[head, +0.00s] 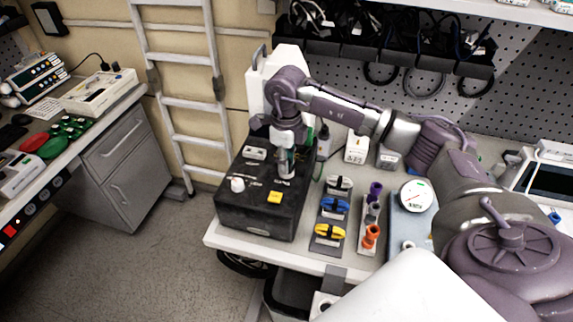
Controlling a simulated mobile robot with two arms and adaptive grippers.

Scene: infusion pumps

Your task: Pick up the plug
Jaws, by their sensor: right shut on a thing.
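My right gripper (286,168) reaches in from the right and points down over the top of a black box (262,213) on the bench. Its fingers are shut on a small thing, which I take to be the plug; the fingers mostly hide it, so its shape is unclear. I cannot tell whether it touches the box top. My left gripper is not in view.
Right of the box lie a rack with white, blue and yellow clips (331,208), coloured connectors (371,236) and a round gauge (415,196). Black bins of cables (384,55) hang behind. A ladder (183,103) leans at the wall. Floor is clear at left.

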